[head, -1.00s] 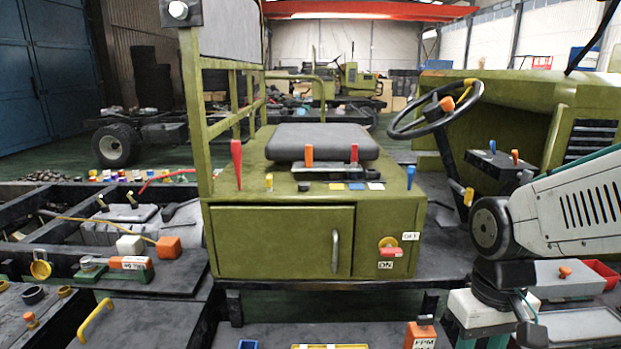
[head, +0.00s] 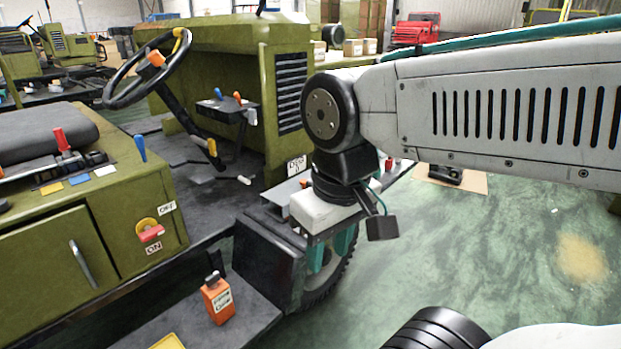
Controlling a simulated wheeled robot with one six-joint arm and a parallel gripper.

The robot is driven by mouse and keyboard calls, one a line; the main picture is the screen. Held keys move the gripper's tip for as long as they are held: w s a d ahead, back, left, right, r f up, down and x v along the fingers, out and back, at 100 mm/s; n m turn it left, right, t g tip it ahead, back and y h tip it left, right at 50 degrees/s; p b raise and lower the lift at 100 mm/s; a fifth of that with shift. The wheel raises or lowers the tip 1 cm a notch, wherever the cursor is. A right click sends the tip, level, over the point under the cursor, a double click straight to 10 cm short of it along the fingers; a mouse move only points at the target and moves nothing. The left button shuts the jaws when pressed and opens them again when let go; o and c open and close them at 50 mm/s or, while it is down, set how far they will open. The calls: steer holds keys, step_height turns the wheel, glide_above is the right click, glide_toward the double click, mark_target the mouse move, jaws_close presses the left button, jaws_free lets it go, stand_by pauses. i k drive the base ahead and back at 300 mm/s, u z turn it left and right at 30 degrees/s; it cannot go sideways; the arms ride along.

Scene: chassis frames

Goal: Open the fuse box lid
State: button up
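My gripper (head: 330,252) points down from the wrist at the right of the green vehicle, in front of a wheel. Its two teal fingers are apart, with nothing seen between them. A grey flat plate (head: 284,191) shows just behind and left of the gripper, partly hidden by it; I cannot tell for sure that it is the fuse box lid. The green seat-base cabinet (head: 30,262) at the left has a shut door with a grey handle (head: 82,264), well away from my gripper.
A red switch (head: 151,233) with ON and OFF labels is on the cabinet. An orange bottle (head: 217,298) stands on the step. The steering wheel (head: 146,68) and a lever panel (head: 228,107) rise behind. The green floor (head: 480,260) at right is open.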

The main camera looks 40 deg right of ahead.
mark_target(281, 195)
steer(key=z, duration=0.05)
steer(key=i, duration=0.7)
steer(key=z, duration=0.85)
